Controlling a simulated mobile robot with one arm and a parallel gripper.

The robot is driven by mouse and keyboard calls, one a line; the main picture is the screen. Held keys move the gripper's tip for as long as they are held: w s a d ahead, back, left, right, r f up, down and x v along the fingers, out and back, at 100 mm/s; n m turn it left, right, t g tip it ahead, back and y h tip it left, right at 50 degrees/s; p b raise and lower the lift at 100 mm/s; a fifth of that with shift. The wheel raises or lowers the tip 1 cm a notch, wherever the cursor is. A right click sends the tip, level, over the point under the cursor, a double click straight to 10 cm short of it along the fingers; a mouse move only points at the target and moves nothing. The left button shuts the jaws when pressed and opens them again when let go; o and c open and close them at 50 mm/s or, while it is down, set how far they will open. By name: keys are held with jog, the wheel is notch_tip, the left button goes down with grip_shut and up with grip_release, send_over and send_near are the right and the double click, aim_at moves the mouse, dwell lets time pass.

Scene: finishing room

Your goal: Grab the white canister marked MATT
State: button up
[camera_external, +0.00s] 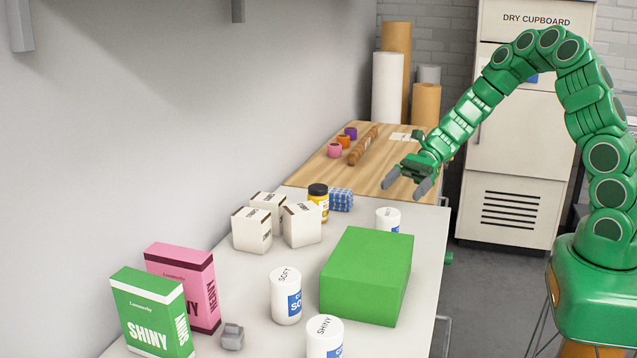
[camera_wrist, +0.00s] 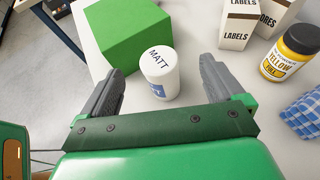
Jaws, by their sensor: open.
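The white canister marked MATT (camera_wrist: 160,75) stands upright on the table, with a blue label on its side. In the wrist view it shows ahead of my gripper (camera_wrist: 158,80), between the lines of the two grey fingers. In the external view the same canister (camera_external: 388,218) stands behind the green box, its lower part hidden by the box. My gripper (camera_external: 408,184) is open and empty, above and beyond the canister, and not touching it.
The large green box (camera_external: 367,275) stands close beside the canister. White canisters marked SOFT (camera_external: 286,297) and SHINY (camera_external: 324,338) stand nearer the camera. A yellow jar (camera_external: 318,203), a blue checked cloth (camera_external: 341,200) and several label boxes (camera_external: 302,225) stand left of the canister.

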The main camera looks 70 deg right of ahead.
send_near(389, 228)
jog(key=shift+w+d+f, duration=0.35)
jog(key=shift+w+f, duration=0.15)
jog(key=shift+f, duration=0.1)
jog(key=shift+w+d+f, duration=0.4)
jog(key=shift+w+f, duration=0.15)
jog(key=shift+f, duration=0.05)
jog(key=shift+x, duration=1.4)
jog(key=a, duration=0.1)
jog(key=a+f, duration=0.1)
jog(key=shift+w+a, duration=0.2)
jog(key=shift+a, duration=0.1)
jog(key=shift+x, duration=1.1)
jog(key=shift+f, duration=0.1)
jog(key=shift+c, duration=0.2)
jog(key=c, duration=1.2)
